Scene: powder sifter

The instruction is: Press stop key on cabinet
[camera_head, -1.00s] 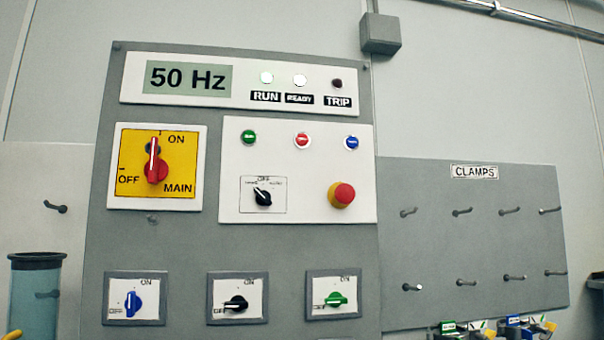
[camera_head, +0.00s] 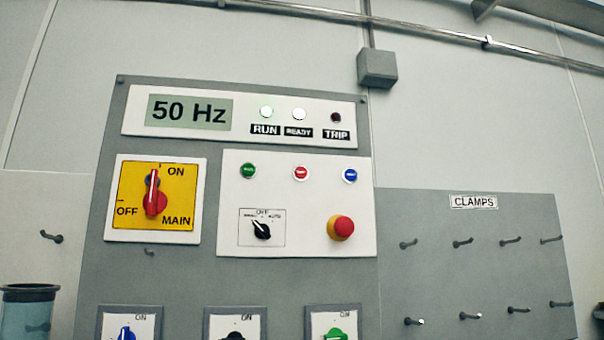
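The grey control cabinet (camera_head: 190,278) fills the middle of the head view. On its white panel are three small round keys in a row: green (camera_head: 249,170), red (camera_head: 301,173) and blue (camera_head: 350,175). The lettering on the keys is too small to read. Below them are a black selector (camera_head: 262,230) and a red mushroom button (camera_head: 341,228) on a yellow collar. The display (camera_head: 189,111) reads 50 Hz. Neither gripper is in view.
The red main switch (camera_head: 154,197) points to ON. Blue, black and green rotary switches line the bottom edge, partly cut off. A grey CLAMPS board (camera_head: 470,270) with several pegs is at right. A teal container (camera_head: 28,312) is at lower left.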

